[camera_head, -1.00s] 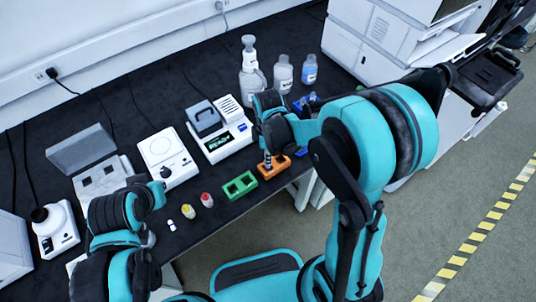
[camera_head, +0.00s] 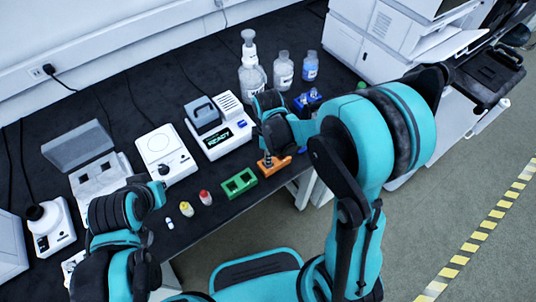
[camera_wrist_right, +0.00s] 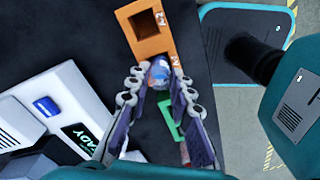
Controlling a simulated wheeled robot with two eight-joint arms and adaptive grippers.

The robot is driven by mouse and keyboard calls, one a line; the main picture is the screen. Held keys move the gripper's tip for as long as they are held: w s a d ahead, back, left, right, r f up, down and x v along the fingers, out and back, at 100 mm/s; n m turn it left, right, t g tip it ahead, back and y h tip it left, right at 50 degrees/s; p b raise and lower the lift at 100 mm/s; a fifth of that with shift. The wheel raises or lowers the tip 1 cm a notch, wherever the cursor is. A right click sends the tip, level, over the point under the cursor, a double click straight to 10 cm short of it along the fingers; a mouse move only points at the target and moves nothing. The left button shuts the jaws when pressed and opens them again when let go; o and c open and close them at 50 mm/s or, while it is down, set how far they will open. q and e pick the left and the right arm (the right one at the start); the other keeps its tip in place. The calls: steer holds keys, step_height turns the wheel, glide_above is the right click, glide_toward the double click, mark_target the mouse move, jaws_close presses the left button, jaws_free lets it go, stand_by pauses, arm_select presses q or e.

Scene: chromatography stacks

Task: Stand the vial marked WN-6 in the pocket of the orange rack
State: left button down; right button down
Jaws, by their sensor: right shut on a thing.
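The orange rack (camera_head: 283,163) stands near the table's front edge. In the right wrist view, the rack (camera_wrist_right: 134,11) shows an open pocket at its far end. My right gripper (camera_wrist_right: 159,78) is shut on a blue-capped vial (camera_wrist_right: 158,72). The vial is at the rack's nearer end, seen from above. Its marking is not readable, and I cannot tell how deep it sits in the pocket there. In the head view the right gripper (camera_head: 267,160) is over the rack's left end. My left arm is at the lower left; its fingers are not clearly seen.
A green rack (camera_head: 239,193) is left of the orange one. Yellow-capped (camera_head: 187,209) and red-capped (camera_head: 205,198) vials stand further left. A blue rack (camera_head: 307,99) is behind my right arm. A device (camera_head: 222,139) reading READY and several bottles stand behind.

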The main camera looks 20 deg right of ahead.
steer(key=shift+f, duration=0.15)
steer(key=shift+f+b, duration=0.4)
steer(key=shift+b, duration=0.15)
steer(key=c, duration=0.9)
jaws_free()
steer(key=shift+o, duration=0.2)
steer(key=shift+r, duration=0.1)
steer(key=shift+r+p, duration=2.75)
steer(key=shift+r, duration=0.7)
